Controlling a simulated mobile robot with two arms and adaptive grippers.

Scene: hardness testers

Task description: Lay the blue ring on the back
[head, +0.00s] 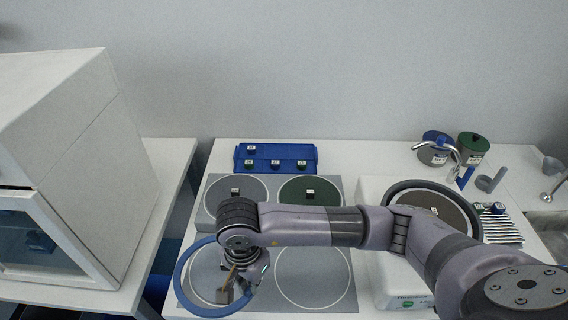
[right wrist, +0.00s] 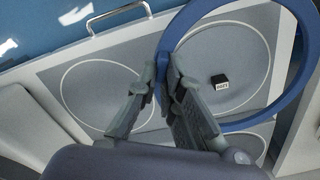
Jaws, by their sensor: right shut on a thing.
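The blue ring (head: 184,275) is in the grip of my right gripper (head: 240,280), over the front left circle of the grey mat (head: 265,238). In the right wrist view, my right gripper's fingers (right wrist: 165,85) are shut on one side of the ring's rim (right wrist: 225,124). The mat has two back circles: the left is grey (head: 250,196) with a small labelled block (head: 235,192), the right is dark green (head: 325,187) with another block (head: 310,192). A dark labelled block (right wrist: 219,81) shows through the ring. The front right circle (head: 315,278) is bare. My left gripper is not in view.
A blue rack (head: 275,151) with several small blocks stands behind the mat. A white machine (head: 390,289) with a round plate is at right. A white cabinet (head: 75,150) is at left.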

